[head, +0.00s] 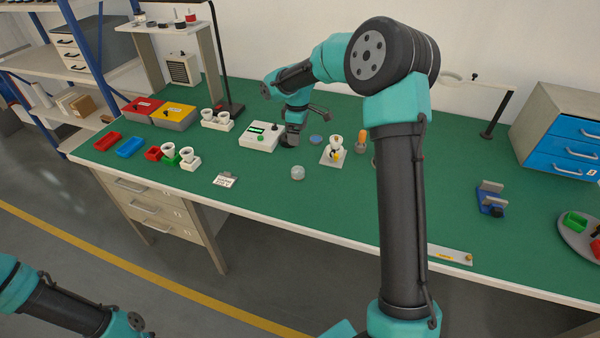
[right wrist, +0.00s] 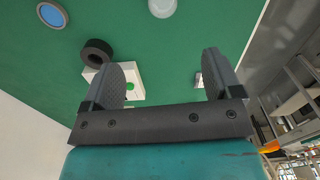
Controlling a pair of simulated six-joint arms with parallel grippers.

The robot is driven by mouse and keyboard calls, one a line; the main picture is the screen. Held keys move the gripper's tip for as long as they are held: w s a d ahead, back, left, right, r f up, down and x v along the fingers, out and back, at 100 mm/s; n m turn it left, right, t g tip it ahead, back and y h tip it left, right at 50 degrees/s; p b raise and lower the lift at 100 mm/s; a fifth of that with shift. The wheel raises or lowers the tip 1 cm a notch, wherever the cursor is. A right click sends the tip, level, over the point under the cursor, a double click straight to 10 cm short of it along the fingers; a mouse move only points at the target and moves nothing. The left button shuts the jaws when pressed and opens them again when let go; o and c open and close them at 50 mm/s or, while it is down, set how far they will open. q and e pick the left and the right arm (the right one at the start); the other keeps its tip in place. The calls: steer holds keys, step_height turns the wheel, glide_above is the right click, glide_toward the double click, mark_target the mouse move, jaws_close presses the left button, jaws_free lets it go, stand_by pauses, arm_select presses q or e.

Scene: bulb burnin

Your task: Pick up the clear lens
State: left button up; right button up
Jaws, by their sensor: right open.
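The clear lens (head: 298,173) is a small pale, see-through disc. It lies on the green bench top in front of the white tester box (head: 259,137). In the right wrist view the clear lens (right wrist: 162,7) is cut by the top edge, beyond my fingertips and apart from them. My right gripper (right wrist: 162,68) is open with nothing visible between its fingers. In the head view my right arm reaches over the bench, and its gripper end is beside the tester box, behind the lens. My left arm shows at the lower left, off the bench; its gripper is out of view.
A blue disc (head: 316,138) and a small white stand (head: 333,155) are right of the tester box. A black ring (right wrist: 96,53) sits near my right gripper's left finger. A small sign (head: 225,181) stands left of the lens. The bench front is mostly clear.

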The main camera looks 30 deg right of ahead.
mark_target(298, 169)
step_height(298, 169, down, 12)
steer(key=shift+f, duration=0.1)
stand_by(0.5)
steer(key=shift+s+a+f, duration=0.1)
steer(key=shift+s+f, duration=0.05)
steer(key=shift+f, duration=1.15)
steer(key=shift+s+f, duration=0.15)
steer(key=shift+f, duration=1.15)
steer(key=c, duration=1)
